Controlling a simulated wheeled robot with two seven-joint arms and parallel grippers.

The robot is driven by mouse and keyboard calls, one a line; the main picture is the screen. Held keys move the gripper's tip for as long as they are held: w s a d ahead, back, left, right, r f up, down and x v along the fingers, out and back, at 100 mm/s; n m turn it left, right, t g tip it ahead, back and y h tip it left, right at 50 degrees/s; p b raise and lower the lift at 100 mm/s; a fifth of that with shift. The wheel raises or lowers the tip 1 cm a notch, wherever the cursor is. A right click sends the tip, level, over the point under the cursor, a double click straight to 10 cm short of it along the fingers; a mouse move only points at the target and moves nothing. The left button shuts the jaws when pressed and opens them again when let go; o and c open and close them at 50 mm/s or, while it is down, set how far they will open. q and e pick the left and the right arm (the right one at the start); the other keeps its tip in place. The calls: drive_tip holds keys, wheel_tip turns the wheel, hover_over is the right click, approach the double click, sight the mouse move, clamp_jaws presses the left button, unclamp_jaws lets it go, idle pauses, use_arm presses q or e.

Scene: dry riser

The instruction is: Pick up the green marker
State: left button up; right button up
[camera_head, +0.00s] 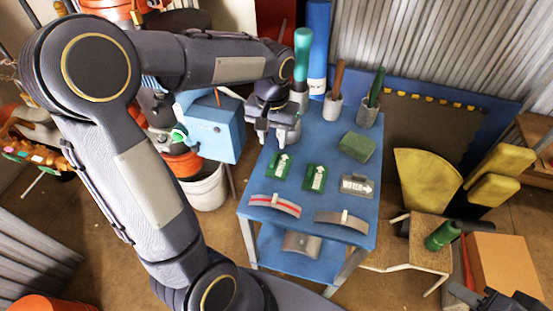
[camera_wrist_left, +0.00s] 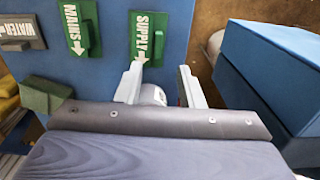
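Two green marker plates with white lettering and arrows lie on the blue table. One (camera_head: 282,165) reads SUPPLY in the left wrist view (camera_wrist_left: 148,36), and the other (camera_head: 315,177) reads MAINS there (camera_wrist_left: 76,27). My left gripper (camera_head: 273,143) is over the table's left edge, beyond the SUPPLY plate. In the left wrist view its fingers (camera_wrist_left: 160,87) are apart and empty, the left fingertip close to that plate's lower edge. Contact cannot be told. A dark part at the bottom right looks like my right gripper (camera_head: 490,299); its fingers are unclear.
The blue table (camera_head: 330,118) also holds a grey WATER plate (camera_head: 357,186), a green block (camera_head: 357,146), two curved plates (camera_head: 275,205) (camera_head: 342,220) and cups with handled tools. A blue box (camera_head: 213,128) stands close left of my left gripper.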

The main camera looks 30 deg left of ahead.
sight(274, 157)
use_arm(q)
wheel_tip(274, 157, down, 7)
drive_tip(key=shift+d+r, duration=0.1)
drive_tip(key=shift+r, duration=0.1)
clamp_jaws()
